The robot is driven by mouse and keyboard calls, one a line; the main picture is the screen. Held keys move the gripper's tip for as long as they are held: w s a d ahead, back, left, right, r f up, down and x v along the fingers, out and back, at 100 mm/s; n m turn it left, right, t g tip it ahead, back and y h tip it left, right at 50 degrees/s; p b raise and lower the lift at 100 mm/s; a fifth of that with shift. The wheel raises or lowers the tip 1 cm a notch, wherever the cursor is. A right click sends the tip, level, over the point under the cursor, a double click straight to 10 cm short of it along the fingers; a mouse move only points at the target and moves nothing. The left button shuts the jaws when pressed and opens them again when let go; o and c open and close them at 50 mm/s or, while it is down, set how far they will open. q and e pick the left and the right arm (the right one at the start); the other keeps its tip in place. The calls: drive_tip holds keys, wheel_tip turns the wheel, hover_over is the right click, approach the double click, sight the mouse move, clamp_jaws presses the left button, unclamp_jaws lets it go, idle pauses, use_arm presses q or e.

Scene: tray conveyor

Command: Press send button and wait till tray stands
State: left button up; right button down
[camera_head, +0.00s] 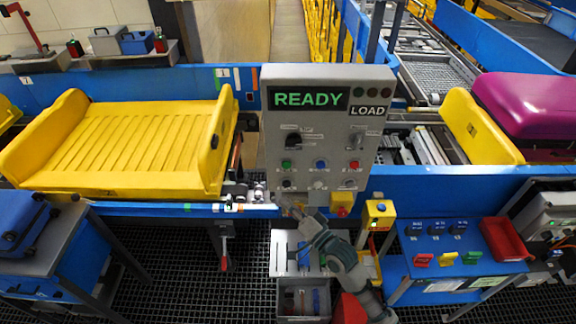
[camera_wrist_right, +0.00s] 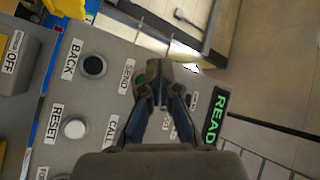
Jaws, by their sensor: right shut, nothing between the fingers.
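The grey control panel (camera_head: 270,130) stands upright in the middle of the head view, with a green READY display (camera_head: 308,97) lit. The green send button (camera_head: 286,163) is in its upper button row; beside the SEND label in the wrist view, the green button (camera_wrist_right: 140,79) is partly visible. My right gripper (camera_head: 297,212) is shut and empty, below the buttons in the head view. In the wrist view its fingertips (camera_wrist_right: 160,74) are close beside the green button; contact cannot be told. An empty yellow tray (camera_head: 120,145) rests on the conveyor left of the panel. My left gripper is not in view.
A yellow tray (camera_head: 480,130) with a magenta suitcase (camera_head: 530,105) is right of the panel. A blue button (camera_head: 320,163) and red button (camera_head: 353,163) sit beside the green one. A yellow emergency-stop box (camera_head: 341,199) is below. Blue conveyor edges flank the panel.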

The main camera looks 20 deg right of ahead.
sight(287, 165)
drive_tip(key=w+d+r+b, duration=0.2)
drive_tip(key=w+b, duration=0.2)
drive_tip(key=w, duration=0.3)
drive_tip(key=shift+w+d+r+y, duration=0.3)
drive_tip(key=shift+w+r, duration=0.05)
idle(0.5)
drive_tip(key=shift+a, duration=0.15)
idle(0.4)
idle(0.8)
drive_tip(key=shift+w+r, duration=0.1)
drive_tip(key=shift+w, duration=0.25)
